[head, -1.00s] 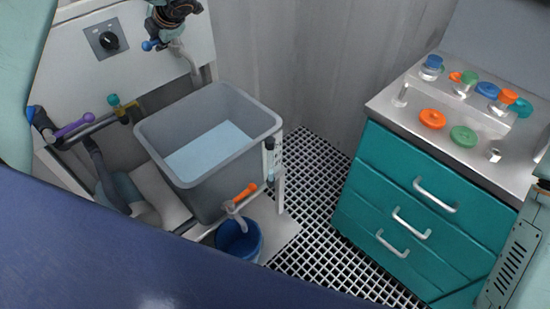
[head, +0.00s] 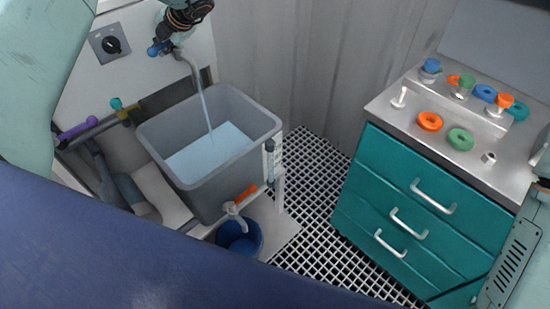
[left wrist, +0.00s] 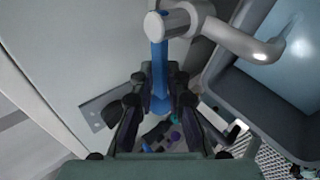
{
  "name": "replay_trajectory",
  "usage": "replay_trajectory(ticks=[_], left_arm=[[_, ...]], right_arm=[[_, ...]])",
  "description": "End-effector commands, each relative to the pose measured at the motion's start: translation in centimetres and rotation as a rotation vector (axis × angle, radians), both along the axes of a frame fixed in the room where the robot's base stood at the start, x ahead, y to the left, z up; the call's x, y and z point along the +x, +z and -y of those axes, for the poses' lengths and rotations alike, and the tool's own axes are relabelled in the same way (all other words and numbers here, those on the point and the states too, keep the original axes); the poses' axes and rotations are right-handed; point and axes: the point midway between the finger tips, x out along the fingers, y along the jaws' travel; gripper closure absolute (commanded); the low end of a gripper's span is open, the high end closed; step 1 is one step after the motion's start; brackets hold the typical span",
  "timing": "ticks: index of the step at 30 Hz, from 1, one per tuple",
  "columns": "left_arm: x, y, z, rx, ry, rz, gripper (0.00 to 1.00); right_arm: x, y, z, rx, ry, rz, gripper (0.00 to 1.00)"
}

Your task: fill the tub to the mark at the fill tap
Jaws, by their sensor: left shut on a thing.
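The grey tub (head: 225,165) stands on a white bench with a shallow layer of pale blue water (head: 205,155). Water runs in a thin stream from the curved spout of the fill tap (head: 182,58) into it. My left gripper (head: 170,32) is at the tap on the wall. In the left wrist view it is shut on the blue tap lever (left wrist: 159,72). A clear level gauge (head: 269,160) with a white scale stands at the tub's right corner; its reading is too small to tell. My right gripper is not in view.
An orange-handled drain valve (head: 246,194) sits low on the tub above a blue bucket (head: 240,238). A purple-handled pipe valve (head: 78,131) and a teal one are at left. A teal drawer cabinet (head: 415,205) with coloured caps stands at right. The grating floor (head: 310,210) between is clear.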

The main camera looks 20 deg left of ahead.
Motion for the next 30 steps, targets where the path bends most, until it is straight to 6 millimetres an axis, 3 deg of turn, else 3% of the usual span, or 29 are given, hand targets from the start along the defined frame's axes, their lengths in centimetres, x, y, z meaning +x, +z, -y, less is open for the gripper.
replay_trajectory(ticks=[15, 22, 23, 30], left_arm=[[0.2, -0.1, -1.6, -0.002, -0.301, -0.003, 1.00], [0.3, -0.1, -1.7, 0.001, -0.315, -0.004, 1.00], [0.3, -0.1, -1.7, 0.002, -0.315, -0.003, 0.83], [0.4, 0.0, -1.6, 0.001, -0.316, -0.001, 0.63]], right_arm=[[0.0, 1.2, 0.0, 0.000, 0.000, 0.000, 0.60], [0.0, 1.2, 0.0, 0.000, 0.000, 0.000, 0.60], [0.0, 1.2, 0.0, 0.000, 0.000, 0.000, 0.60], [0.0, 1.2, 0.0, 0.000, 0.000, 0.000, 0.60]])
